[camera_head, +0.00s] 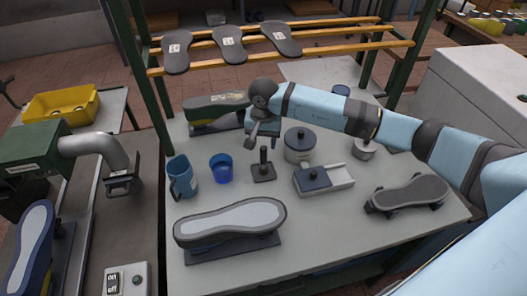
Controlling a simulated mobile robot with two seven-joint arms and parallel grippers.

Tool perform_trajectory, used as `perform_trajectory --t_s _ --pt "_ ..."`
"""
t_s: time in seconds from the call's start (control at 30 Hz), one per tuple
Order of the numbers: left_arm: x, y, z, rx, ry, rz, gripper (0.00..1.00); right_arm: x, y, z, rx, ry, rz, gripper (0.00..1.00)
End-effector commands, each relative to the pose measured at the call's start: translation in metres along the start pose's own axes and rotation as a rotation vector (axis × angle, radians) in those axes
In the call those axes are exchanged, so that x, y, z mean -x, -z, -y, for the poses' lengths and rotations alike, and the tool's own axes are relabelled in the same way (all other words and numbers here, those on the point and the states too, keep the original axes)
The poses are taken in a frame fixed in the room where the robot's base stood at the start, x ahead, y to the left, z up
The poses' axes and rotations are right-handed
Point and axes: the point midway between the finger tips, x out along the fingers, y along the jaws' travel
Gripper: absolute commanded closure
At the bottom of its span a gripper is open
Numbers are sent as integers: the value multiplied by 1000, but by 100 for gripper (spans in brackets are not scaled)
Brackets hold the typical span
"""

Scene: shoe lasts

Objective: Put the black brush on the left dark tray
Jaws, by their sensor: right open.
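A small black upright piece on a flat square base (263,173) stands mid-table and may be the black brush; I cannot tell for sure. My right gripper (262,144) is open and empty, pointing down just above and behind it, apart from it as far as I can see. A dark flat base (265,246) lies under a grey-topped shoe last (230,220) at the front left. Another dark base lies under a last (215,107) at the back left. I cannot tell which is the left dark tray. My left gripper is not in view.
A blue jug (181,178) and blue cup (220,167) stand left of the black piece. Clear table lies at the front right.

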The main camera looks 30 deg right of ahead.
Motion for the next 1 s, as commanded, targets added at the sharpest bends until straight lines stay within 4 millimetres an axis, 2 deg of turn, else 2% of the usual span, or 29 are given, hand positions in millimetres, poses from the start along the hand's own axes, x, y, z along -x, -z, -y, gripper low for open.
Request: perform_trajectory --t_s 0.2,0.4,1.0 --pt "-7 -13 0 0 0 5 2 44 0 0 1 1 -2 52" --pt "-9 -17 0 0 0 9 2 66 0 0 0 0 -1 52" --pt "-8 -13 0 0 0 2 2 70 0 0 0 -1 1 52"
